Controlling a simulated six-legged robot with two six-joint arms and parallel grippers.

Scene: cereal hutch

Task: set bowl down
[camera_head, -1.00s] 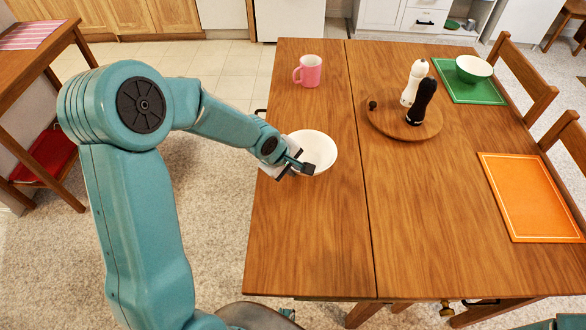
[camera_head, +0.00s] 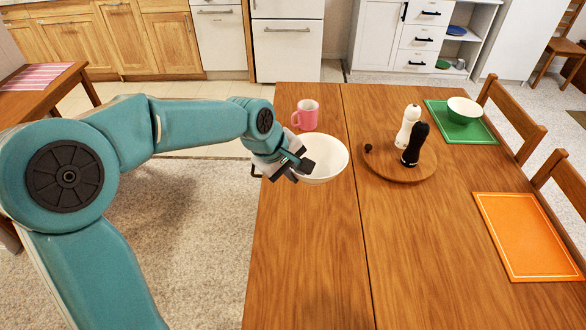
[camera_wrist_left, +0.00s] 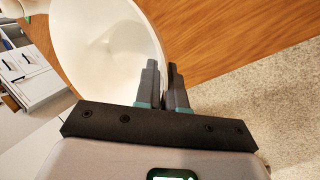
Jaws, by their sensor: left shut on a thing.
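A white bowl (camera_head: 330,158) is at the left side of the wooden table (camera_head: 305,250), just in front of the pink mug. My left gripper (camera_head: 302,167) is shut on the bowl's near-left rim. In the left wrist view, the bowl (camera_wrist_left: 85,40) fills the upper left, and the fingers of my left gripper (camera_wrist_left: 163,72) pinch its wall. The bowl looks empty. I cannot tell whether its base touches the table or hangs slightly above it. My right gripper is not in view.
The pink mug (camera_head: 306,116) stands close behind the bowl. A round wooden board (camera_head: 385,168) holds a white shaker (camera_head: 407,127) and a black one (camera_head: 415,145). A green mat (camera_head: 476,134) bears a green-and-white bowl (camera_head: 463,110). An orange mat (camera_head: 528,235) lies at right. The table's front left is clear.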

